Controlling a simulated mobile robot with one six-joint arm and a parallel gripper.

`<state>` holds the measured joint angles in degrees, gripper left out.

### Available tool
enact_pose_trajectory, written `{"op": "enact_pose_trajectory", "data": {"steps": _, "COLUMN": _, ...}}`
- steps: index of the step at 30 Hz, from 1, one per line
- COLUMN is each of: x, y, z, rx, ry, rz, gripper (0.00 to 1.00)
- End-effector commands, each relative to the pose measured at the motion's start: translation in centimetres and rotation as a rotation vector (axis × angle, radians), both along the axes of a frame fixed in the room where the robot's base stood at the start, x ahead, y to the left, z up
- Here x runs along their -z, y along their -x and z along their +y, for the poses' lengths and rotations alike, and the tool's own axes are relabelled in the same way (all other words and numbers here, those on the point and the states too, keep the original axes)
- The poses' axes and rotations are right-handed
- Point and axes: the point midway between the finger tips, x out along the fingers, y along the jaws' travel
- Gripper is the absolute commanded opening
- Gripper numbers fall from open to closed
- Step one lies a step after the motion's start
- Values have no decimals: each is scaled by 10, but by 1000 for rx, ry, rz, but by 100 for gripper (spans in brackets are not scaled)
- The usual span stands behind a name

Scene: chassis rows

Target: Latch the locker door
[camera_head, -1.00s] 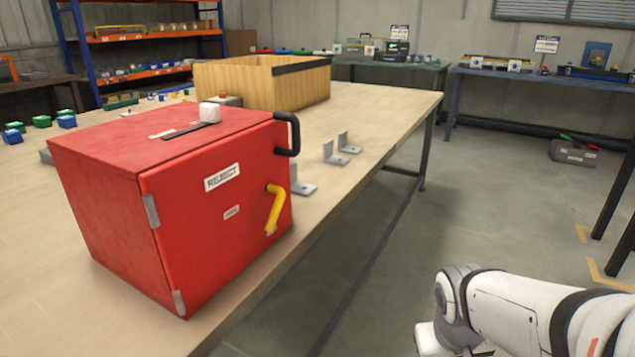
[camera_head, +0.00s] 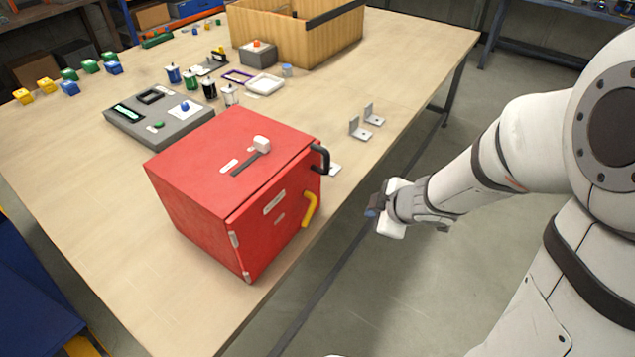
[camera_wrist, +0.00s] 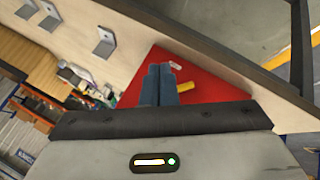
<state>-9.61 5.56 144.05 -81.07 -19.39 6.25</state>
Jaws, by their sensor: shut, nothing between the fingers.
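The red locker (camera_head: 195,190) sits on the wooden table near its front edge. Its door (camera_head: 262,232) faces the floor side and appears closed or nearly so; a small gap cannot be ruled out. A yellow lever handle (camera_head: 309,209) on the door points mostly down, slightly slanted.
A grey panel box (camera_head: 165,118) and a wooden crate (camera_head: 285,35) are farther back. Open floor (camera_head: 400,290) lies in front of the table.

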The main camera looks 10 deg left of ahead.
Motion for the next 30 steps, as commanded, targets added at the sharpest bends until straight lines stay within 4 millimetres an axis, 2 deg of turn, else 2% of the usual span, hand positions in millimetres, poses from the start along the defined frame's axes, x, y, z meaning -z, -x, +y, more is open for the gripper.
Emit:
{"op": "enact_pose_trajectory", "data": {"steps": 1, "x": -24, "y": 8, "z": 11, "rx": -72, "ry": -11, "rz": 18, "gripper": 0}}
{"op": "enact_pose_trajectory", "data": {"steps": 3, "x": -33, "y": 19, "z": 23, "rx": -160, "ry": -30, "rz": 41, "gripper": 0}}
{"op": "enact_pose_trajectory", "data": {"steps": 6, "x": -42, "y": 34, "z": 36, "rx": -258, "ry": -49, "rz": 70, "gripper": 0}}
{"op": "enact_pose_trajectory", "data": {"steps": 11, "x": -46, "y": 47, "z": 45, "rx": -341, "ry": -68, "rz": 98, "gripper": 0}}
{"op": "enact_pose_trajectory", "data": {"steps": 17, "x": -27, "y": 46, "z": 57, "rx": -357, "ry": -71, "rz": 104, "gripper": 0}}
{"op": "enact_pose_trajectory", "data": {"steps": 27, "x": 30, "y": 32, "z": 99, "rx": -356, "ry": -71, "rz": 104, "gripper": 0}}
{"op": "enact_pose_trajectory", "data": {"steps": 30, "x": 40, "y": 25, "z": 110, "rx": -355, "ry": -70, "rz": 102, "gripper": 0}}
